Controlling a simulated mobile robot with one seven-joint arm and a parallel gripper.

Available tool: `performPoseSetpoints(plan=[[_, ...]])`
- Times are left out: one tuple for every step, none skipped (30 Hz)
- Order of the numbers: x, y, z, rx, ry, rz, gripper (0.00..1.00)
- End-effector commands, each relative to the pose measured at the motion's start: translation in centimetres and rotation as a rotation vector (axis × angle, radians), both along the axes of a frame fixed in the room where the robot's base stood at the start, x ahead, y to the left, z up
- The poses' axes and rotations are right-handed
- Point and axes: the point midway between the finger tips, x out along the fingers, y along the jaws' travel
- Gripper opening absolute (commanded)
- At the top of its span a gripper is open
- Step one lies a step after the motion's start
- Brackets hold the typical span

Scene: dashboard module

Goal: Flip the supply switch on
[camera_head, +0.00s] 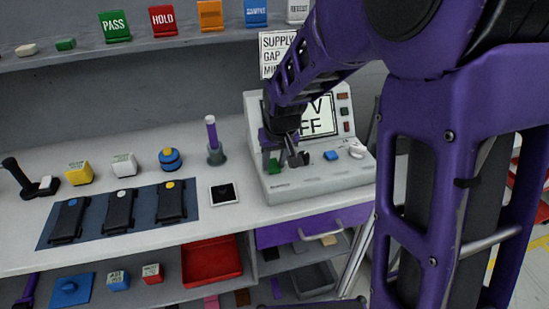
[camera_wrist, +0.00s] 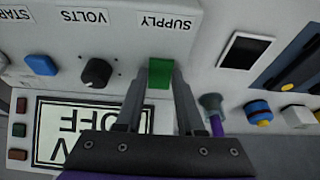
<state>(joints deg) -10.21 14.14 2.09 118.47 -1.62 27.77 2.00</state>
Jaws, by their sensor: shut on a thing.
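The supply switch is a green rocker (camera_wrist: 161,73) under the upside-down SUPPLY label in the wrist view. In the head view my gripper (camera_head: 278,160) reaches down to the unit's front left. The unit's screen (camera_wrist: 85,130) shows the word OFF and is partly covered by my gripper.
A black VOLTS knob (camera_wrist: 97,72) and a blue button (camera_wrist: 41,64) sit beside the switch. A purple-handled tool in a holder (camera_head: 215,145) stands left of the unit. A blue mat (camera_head: 92,220) with black devices lies further left. My arm covers the right side.

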Motion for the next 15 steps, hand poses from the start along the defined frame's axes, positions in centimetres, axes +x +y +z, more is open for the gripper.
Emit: performPoseSetpoints(plan=[[0.17, 0.03, 0.74, -0.006, 0.031, 0.000, 0.00], [0.22, 0.03, 0.80, -0.011, 0.052, 0.000, 0.00], [0.29, 0.06, 0.86, -0.016, 0.079, 0.000, 0.00], [0.37, 0.07, 0.86, -0.020, 0.099, 0.000, 0.00], [0.40, 0.08, 0.87, -0.024, 0.121, 0.000, 0.00], [0.50, 0.10, 0.89, -0.030, 0.148, 0.000, 0.00], [0.58, 0.12, 0.86, -0.034, 0.170, 0.000, 0.00], [0.63, 0.13, 0.84, -0.039, 0.191, 0.000, 0.00], [0.75, 0.15, 0.69, -0.045, 0.221, 0.000, 0.00], [0.81, 0.16, 0.54, -0.049, 0.242, 0.000, 0.00], [0.89, 0.18, 0.41, -0.053, 0.262, 0.000, 0.00], [0.96, 0.19, 0.29, -0.057, 0.283, 0.000, 0.00], [0.99, 0.20, 0.24, -0.060, 0.297, 0.000, 0.00], [1.02, 0.21, 0.27, -0.063, 0.309, 0.000, 0.00], [1.03, 0.21, 0.25, -0.065, 0.322, 0.000, 0.00]])
